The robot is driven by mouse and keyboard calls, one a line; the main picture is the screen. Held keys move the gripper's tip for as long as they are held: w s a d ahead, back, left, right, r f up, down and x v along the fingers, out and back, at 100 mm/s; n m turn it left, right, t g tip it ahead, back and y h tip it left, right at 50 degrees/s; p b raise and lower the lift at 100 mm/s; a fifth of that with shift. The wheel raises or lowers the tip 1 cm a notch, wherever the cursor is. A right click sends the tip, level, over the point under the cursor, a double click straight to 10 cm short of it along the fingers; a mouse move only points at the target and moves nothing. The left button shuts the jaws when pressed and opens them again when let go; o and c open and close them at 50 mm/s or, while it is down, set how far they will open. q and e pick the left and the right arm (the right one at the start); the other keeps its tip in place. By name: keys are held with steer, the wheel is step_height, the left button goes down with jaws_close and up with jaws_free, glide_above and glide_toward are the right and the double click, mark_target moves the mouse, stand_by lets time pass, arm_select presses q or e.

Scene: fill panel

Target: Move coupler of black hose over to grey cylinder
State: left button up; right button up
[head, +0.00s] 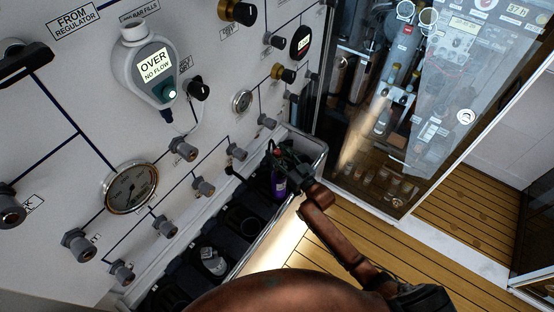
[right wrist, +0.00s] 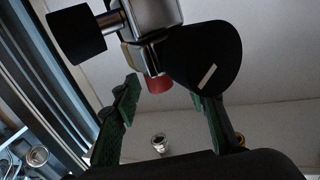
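A purple cylinder (head: 279,186) stands in the black-lined rack beside the panel, at the rack's far end. A grey cylinder (head: 212,262) stands in a nearer slot of the rack. My right gripper (head: 286,158) is at the top of the purple cylinder and hides part of it. In the right wrist view the green fingers (right wrist: 168,105) are apart. A metal fitting (right wrist: 155,15) with a black knob, a black disc and a red end (right wrist: 158,84) shows just beyond and between the fingertips; I cannot tell whether it is the hose coupler. My left gripper is not in view.
The white panel (head: 60,130) with gauges and grey fittings rises along the left of the rack. An empty round holder (head: 241,221) lies between the two cylinders. A glass cabinet (head: 410,100) stands at the back right; wooden floor is clear to the right.

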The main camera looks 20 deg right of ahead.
jaws_close()
stand_by(0.3)
steer(key=shift+r, duration=0.15)
stand_by(0.3)
